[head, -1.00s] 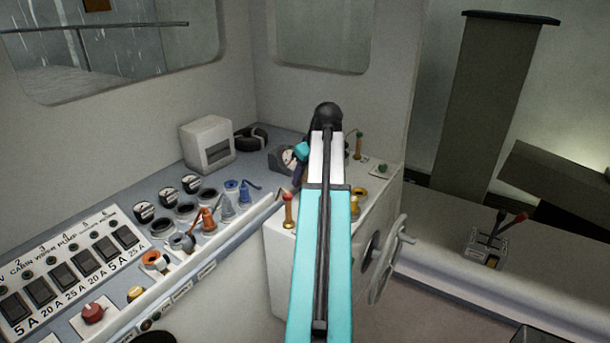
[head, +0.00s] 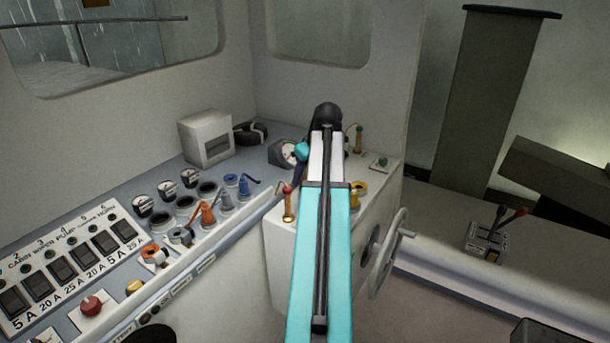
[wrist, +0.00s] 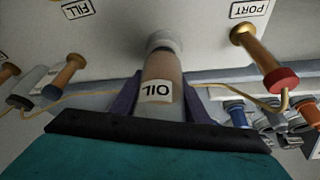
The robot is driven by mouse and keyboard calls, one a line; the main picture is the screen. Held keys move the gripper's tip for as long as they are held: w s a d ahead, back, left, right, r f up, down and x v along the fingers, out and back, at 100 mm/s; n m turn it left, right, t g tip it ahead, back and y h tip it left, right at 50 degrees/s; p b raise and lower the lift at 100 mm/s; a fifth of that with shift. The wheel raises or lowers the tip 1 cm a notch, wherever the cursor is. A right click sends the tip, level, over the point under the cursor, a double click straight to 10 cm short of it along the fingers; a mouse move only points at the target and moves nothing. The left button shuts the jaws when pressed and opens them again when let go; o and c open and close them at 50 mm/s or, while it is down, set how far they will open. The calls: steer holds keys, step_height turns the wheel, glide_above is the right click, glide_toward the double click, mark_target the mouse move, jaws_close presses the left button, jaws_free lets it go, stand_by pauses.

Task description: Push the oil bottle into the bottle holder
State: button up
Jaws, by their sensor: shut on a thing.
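The oil bottle (wrist: 160,73) is in the middle of the wrist view, a clear-brown cylinder with a white label that reads OIL upside down. My gripper (wrist: 158,102) is shut on it, with one purple finger on each side. A pale round part (wrist: 163,41) sits at the bottle's far end, against the white panel. I cannot tell whether it is the bottle's cap or the holder. In the head view my arm hides the bottle and most of the gripper.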

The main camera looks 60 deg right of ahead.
steer(key=o, duration=1.4)
steer(key=shift+o, duration=0.2)
steer(key=shift+s+r, duration=0.1)
steer(key=shift+r, duration=0.05)
steer(key=b+v, duration=0.4)
steer(key=v, duration=0.9)
steer(key=shift+r+b, duration=0.2)
steer(key=shift+b, duration=0.2)
steer(key=shift+s, duration=0.15)
steer(key=shift+s, duration=0.1)
